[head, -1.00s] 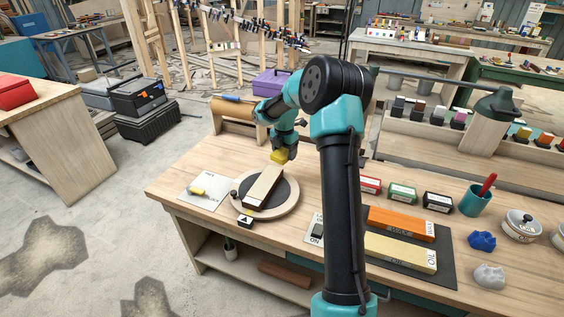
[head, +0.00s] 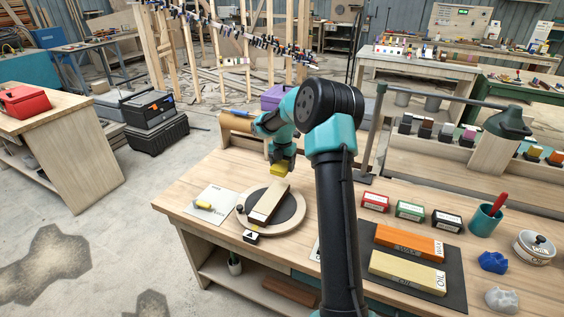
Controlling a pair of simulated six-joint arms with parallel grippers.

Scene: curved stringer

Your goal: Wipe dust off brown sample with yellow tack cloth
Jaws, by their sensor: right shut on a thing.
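The brown sample (head: 269,203) is a long block with a pale top and darker brown sides. It lies slanted on the dark pad of a round wooden turntable (head: 296,224). My right gripper (head: 280,162) points down, shut on the yellow tack cloth (head: 277,169). The cloth is at the far end of the sample, just beyond or above it; I cannot tell if they touch. My left gripper is not in view.
A white card (head: 218,193) with a small yellow piece lies left of the turntable. A small black marked block (head: 250,237) sits in front. A teal cup (head: 486,218) stands beyond.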

